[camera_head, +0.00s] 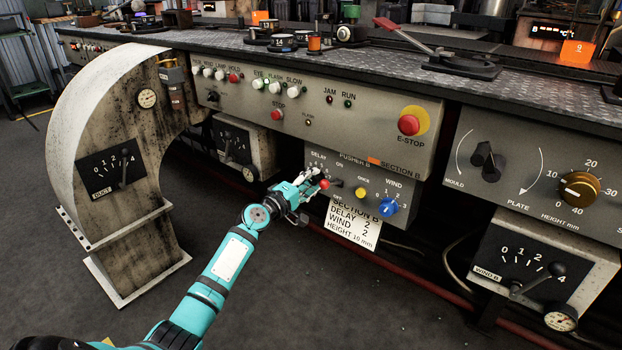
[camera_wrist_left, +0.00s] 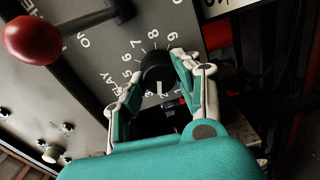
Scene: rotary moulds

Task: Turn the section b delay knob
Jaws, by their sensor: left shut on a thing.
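The section B panel (camera_head: 345,163) hangs under the bench with the labels DELAY, PUSHER B, SECTION B and WIND. My left gripper (camera_head: 310,180) is at the DELAY end of this panel and hides the knob in the head view. In the left wrist view the black round delay knob (camera_wrist_left: 158,70) sits in a ring of white digits. The two fingers of my left gripper (camera_wrist_left: 157,78) are shut on it, one on each side. A pale mark shows at the knob's lower edge; its exact reading is unclear. My right gripper is not in view.
A lever with a red ball (camera_wrist_left: 31,40) sticks out close beside the delay knob. A yellow button (camera_head: 361,193) and blue WIND knob (camera_head: 388,207) are to the right. A card (camera_head: 352,222) reading delay 2, wind 2, height 10 mm hangs below.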

